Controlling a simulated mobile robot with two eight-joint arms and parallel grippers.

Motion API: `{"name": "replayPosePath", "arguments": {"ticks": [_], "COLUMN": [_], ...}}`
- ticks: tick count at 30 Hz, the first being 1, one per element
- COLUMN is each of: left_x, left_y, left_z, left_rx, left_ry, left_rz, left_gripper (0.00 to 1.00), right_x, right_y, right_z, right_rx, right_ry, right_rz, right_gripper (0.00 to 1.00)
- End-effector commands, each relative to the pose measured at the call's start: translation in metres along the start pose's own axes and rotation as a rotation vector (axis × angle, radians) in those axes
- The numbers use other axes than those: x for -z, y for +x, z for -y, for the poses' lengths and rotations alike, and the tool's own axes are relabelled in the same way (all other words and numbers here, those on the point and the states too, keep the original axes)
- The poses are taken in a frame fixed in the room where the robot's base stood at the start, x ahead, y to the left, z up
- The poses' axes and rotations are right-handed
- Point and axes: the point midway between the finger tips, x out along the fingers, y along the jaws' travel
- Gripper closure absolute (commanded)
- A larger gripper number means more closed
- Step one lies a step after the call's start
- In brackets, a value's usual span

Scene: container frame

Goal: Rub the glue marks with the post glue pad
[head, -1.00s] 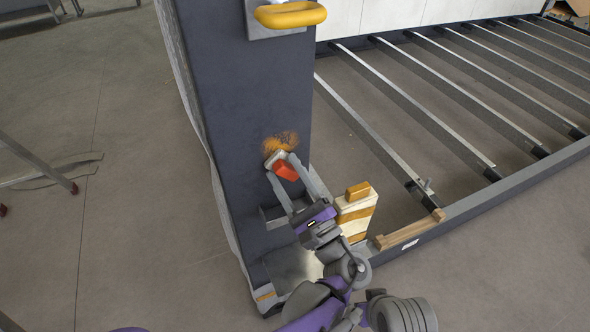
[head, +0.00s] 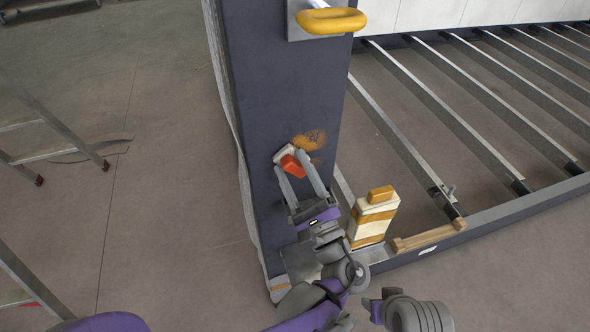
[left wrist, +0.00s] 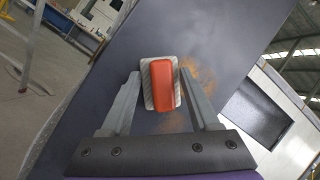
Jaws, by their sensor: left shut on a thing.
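The post glue pad (head: 291,160) has an orange-red grip on a pale backing. My left gripper (head: 300,176) is shut on it, with one finger on each side, and holds it at the face of the dark post (head: 275,75). The pad also shows between the fingers in the left wrist view (left wrist: 160,84). Orange-brown glue marks (head: 314,138) lie on the post just up and right of the pad. They also show right of the pad in the left wrist view (left wrist: 200,78). Whether the pad touches the post is unclear. My right gripper is not clearly seen.
A yellow handle (head: 331,20) sticks out from the post above the marks. A cream and orange block (head: 373,218) stands at the right of the post's foot, beside a wooden piece (head: 430,236) on the frame rail. A ladder-like metal stand (head: 50,115) is at the left.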

Motion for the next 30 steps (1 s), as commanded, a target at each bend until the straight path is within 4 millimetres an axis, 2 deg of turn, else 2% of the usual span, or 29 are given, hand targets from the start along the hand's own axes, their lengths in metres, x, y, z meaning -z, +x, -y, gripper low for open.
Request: {"name": "replayPosePath", "arguments": {"ticks": [30], "left_x": [0.045], "left_y": [-0.011], "left_z": [0.051], "left_rx": [0.001], "left_ry": [0.0], "left_rz": [-0.001], "left_gripper": [0.83], "right_x": [-0.001], "right_y": [0.002], "right_z": [0.0], "right_rx": [0.0], "right_ry": [0.0], "right_rz": [0.001], "right_gripper": [0.5]}}
